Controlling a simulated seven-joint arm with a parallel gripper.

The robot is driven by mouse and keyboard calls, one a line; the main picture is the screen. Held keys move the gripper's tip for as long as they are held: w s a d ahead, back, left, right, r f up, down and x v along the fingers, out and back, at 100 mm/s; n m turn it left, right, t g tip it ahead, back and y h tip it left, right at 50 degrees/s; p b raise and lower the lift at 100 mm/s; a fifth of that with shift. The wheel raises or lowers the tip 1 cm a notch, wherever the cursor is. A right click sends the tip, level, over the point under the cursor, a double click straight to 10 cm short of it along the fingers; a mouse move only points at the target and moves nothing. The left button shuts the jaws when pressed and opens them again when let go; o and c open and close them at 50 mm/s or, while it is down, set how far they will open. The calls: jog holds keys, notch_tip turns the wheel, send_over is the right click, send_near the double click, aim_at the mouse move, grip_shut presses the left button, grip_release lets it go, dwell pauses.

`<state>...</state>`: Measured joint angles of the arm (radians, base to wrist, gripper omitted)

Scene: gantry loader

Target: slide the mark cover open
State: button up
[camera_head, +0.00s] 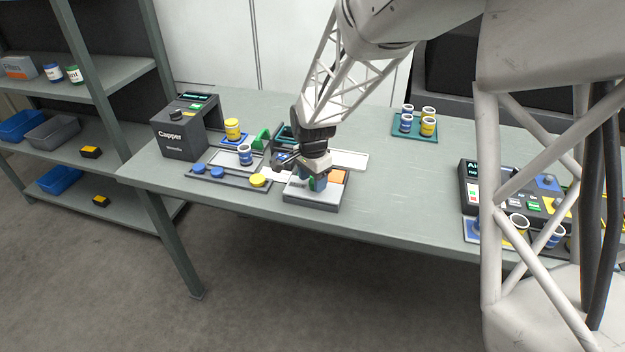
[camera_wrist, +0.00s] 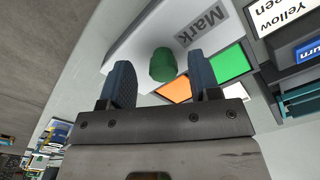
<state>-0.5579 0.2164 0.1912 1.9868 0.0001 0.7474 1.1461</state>
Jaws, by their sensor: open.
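The mark cover (camera_wrist: 165,32) is a light grey panel lettered "Mark" in the wrist view. A green knob (camera_wrist: 163,65) stands on it. An orange pad (camera_wrist: 175,90) and a green pad (camera_wrist: 229,63) show beside the cover, uncovered. In the head view the low grey mark station (camera_head: 312,203) sits at the table's front edge, largely hidden under my gripper (camera_head: 312,182). My gripper is open, its two blue-grey fingers on either side of the knob in the wrist view. I cannot tell whether they touch it.
The Capper machine (camera_head: 182,133) and a tray with blue and yellow caps (camera_head: 228,178) stand left. A teal tray (camera_head: 415,136) with several jars is at the back. A control panel (camera_head: 515,190) is right. The table between is clear.

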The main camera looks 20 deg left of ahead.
aim_at(312, 182)
jog(key=shift+r, duration=3.65)
jog(key=shift+d, duration=0.1)
jog(key=shift+s+d+r, duration=0.1)
jog(key=shift+d+r, duration=0.15)
jog(key=s+d+r+n, duration=0.1)
jog(key=s+d+r, duration=0.25)
jog(key=d, duration=0.35)
jog(key=s+d+r+n+t, duration=0.1)
jog(key=s+d+r, duration=0.25)
jog(key=d, duration=0.35)
jog(key=s+d+r+n, duration=0.1)
jog(key=s+d+r, duration=0.25)
jog(key=d, duration=0.35)
jog(key=s+d+r+n+t, duration=0.1)
jog(key=s+d+n, duration=0.2)
jog(key=s+d, duration=1.3)
jog(key=s, duration=0.4)
jog(key=shift+d+r+n+t, duration=0.15)
jog(key=shift+d+n+t, duration=0.05)
jog(key=shift+n+t, duration=0.1)
